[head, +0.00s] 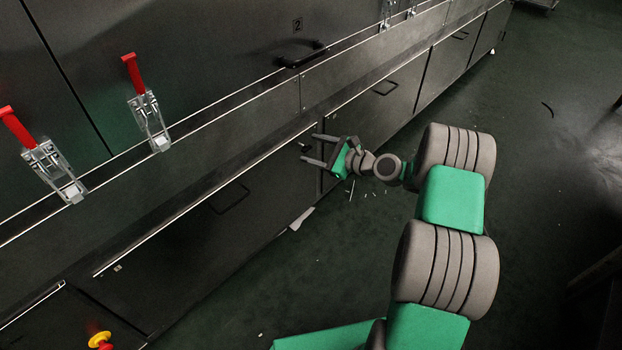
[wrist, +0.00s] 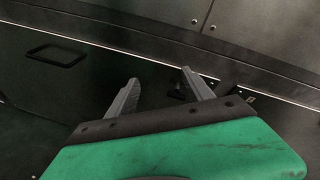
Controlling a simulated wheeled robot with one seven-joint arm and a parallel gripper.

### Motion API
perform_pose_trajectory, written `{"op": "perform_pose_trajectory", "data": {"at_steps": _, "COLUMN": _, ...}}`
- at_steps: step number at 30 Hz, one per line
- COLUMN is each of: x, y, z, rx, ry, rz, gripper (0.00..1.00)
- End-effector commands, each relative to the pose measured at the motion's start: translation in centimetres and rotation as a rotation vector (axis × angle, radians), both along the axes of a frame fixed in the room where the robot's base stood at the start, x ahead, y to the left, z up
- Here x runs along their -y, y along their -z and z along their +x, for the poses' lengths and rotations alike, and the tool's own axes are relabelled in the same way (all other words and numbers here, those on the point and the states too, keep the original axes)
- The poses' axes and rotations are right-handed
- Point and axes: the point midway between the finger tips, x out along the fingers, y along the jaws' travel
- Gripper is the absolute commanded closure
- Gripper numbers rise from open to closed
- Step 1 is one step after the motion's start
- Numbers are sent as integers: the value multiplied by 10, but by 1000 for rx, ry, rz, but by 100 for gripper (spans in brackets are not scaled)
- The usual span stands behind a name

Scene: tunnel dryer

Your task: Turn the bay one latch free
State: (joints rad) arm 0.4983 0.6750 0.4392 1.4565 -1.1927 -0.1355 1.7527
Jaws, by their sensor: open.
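A small dark latch (head: 305,147) sits near the right end of a lower dark panel (head: 170,245). In the wrist view a dark fitting (wrist: 178,93) shows just behind the right finger; it looks like the same latch, but its turn angle is too dark to tell. My gripper (head: 308,148) points left at this panel with both fingers apart and empty. In the wrist view my gripper (wrist: 160,75) is open, one finger on either side of a gap. I cannot tell whether a finger touches the latch. No bay one label is readable.
Two red-handled toggle clamps (head: 148,112) (head: 45,163) are on the upper panels at left. A black handle (head: 303,56) is below a "2" mark. A panel handle (head: 230,197) and a yellow-red button (head: 100,341) are lower left. The floor (head: 560,200) at right is mostly clear.

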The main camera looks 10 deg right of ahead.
Motion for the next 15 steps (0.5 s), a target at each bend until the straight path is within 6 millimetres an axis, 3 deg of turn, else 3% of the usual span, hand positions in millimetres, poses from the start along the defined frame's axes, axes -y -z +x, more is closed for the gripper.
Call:
{"op": "perform_pose_trajectory", "data": {"at_steps": 1, "x": 16, "y": 46, "z": 3, "rx": -35, "ry": 60, "rz": 146, "gripper": 40}}
{"op": "perform_pose_trajectory", "data": {"at_steps": 3, "x": 33, "y": 63, "z": 5, "rx": -72, "ry": 121, "rz": 324, "gripper": 40}}
{"op": "perform_pose_trajectory", "data": {"at_steps": 8, "x": 47, "y": 71, "z": 8, "rx": -104, "ry": 171, "rz": 499, "gripper": 40}}
{"op": "perform_pose_trajectory", "data": {"at_steps": 15, "x": 21, "y": 71, "z": 41, "rx": -106, "ry": 167, "rz": 499, "gripper": 40}}
